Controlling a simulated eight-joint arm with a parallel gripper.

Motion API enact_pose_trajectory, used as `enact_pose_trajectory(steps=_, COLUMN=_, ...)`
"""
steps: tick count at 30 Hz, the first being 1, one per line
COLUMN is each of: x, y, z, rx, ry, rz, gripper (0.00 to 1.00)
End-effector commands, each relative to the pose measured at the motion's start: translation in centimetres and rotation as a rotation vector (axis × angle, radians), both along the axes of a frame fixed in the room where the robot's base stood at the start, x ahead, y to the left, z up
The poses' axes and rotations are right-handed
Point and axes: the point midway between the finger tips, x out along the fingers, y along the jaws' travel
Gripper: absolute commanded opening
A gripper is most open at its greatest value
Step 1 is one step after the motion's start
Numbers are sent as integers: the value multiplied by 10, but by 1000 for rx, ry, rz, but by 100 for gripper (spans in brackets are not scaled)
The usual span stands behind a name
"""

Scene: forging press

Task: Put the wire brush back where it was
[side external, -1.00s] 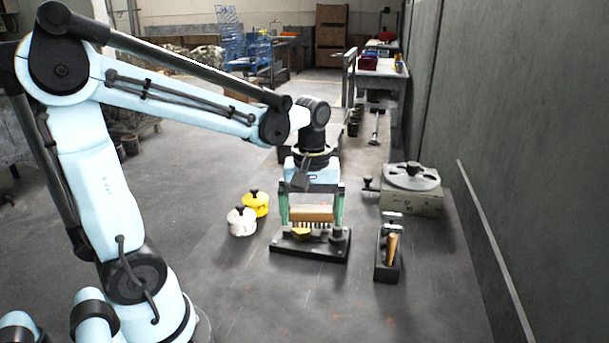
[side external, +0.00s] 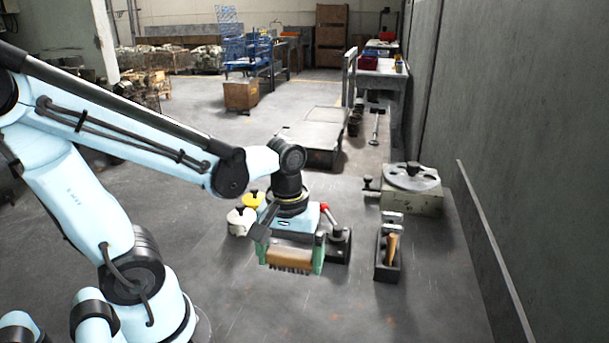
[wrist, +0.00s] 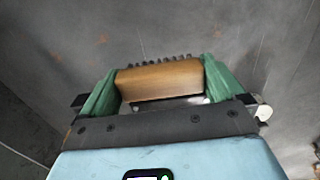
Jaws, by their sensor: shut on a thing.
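The wire brush (side external: 290,259) has a tan wooden block with dark bristles pointing down. My gripper (side external: 291,257) is shut on it, with a green finger at each end of the block. It is held in front of the black base plate with a post (side external: 338,243), apparently above the grey surface; the exact height is hard to tell. In the wrist view the brush (wrist: 160,78) sits between both green fingers, bristles at its far side.
A white lidded pot (side external: 238,222) and a yellow one (side external: 252,199) stand behind left. A black holder (side external: 387,270) with a wooden-handled tool stands to the right. A round-topped grey device (side external: 411,190) stands further back. The front surface is clear.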

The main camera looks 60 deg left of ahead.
Motion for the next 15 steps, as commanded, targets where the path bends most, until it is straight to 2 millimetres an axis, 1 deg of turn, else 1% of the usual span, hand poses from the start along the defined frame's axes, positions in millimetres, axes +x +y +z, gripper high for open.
enact_pose_trajectory(steps=1, x=3, y=10, z=-6, rx=0, ry=0, rz=8, gripper=71)
enact_pose_trajectory(steps=6, x=10, y=35, z=-21, rx=0, ry=0, rz=6, gripper=71)
enact_pose_trajectory(steps=10, x=15, y=48, z=-29, rx=0, ry=0, rz=3, gripper=71)
enact_pose_trajectory(steps=15, x=17, y=55, z=-35, rx=0, ry=0, rz=0, gripper=71)
